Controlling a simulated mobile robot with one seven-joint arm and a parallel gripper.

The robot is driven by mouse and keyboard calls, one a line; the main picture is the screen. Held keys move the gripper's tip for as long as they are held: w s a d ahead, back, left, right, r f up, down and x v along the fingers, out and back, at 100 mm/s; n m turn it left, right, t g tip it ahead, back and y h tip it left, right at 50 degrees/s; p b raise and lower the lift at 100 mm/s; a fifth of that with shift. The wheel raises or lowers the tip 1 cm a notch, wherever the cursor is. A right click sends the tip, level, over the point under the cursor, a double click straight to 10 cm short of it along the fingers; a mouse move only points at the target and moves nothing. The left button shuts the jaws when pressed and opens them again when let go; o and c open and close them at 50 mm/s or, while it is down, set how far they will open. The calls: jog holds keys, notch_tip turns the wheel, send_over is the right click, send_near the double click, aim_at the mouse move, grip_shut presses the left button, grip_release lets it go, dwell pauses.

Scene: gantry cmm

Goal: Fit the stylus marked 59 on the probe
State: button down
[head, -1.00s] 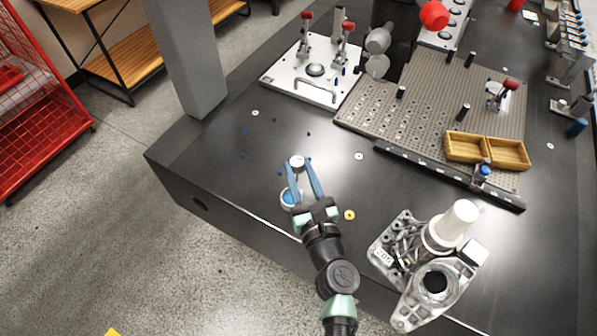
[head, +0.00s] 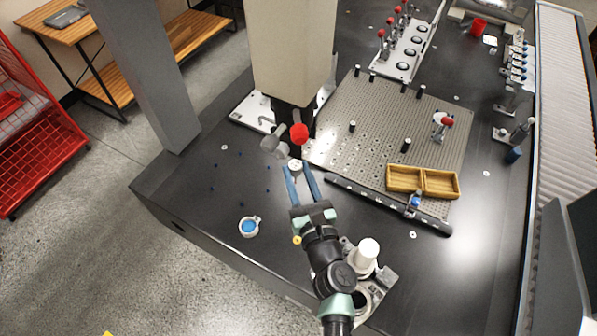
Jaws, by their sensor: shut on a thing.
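My gripper (head: 296,178) has its two blue fingers closed around a small pale round piece (head: 295,165) with dark marks on top. I cannot read a 59 on it or tell whether it is the stylus. The probe head hangs under the beige column (head: 288,50). It has a black body, grey cylindrical parts (head: 270,144) and a red ball (head: 299,134). The held piece appears just below these parts in the picture, above the dark table. I cannot tell its exact height or distance from the probe, but no contact shows.
A small cup with a blue inside (head: 249,228) stands on the dark table left of my arm. A perforated plate (head: 385,110), a two-part wooden tray (head: 440,184) and a black rail (head: 350,191) lie to the right. A metal casting (head: 375,290) sits beside my arm.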

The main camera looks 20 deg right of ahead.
jog(key=shift+r, duration=0.15)
jog(key=shift+r+p, duration=1.9)
jog(key=shift+p, duration=0.05)
jog(key=shift+r, duration=0.25)
dwell(0.3)
jog(key=shift+c, duration=2.3)
grip_release()
jog(key=b, duration=0.3)
send_near(297, 163)
jog(key=s+a+r, duration=0.1)
jog(key=s+r, duration=0.2)
jog(key=s, duration=0.2)
jog(key=shift+a+p, duration=0.1)
jog(key=shift+p, duration=0.2)
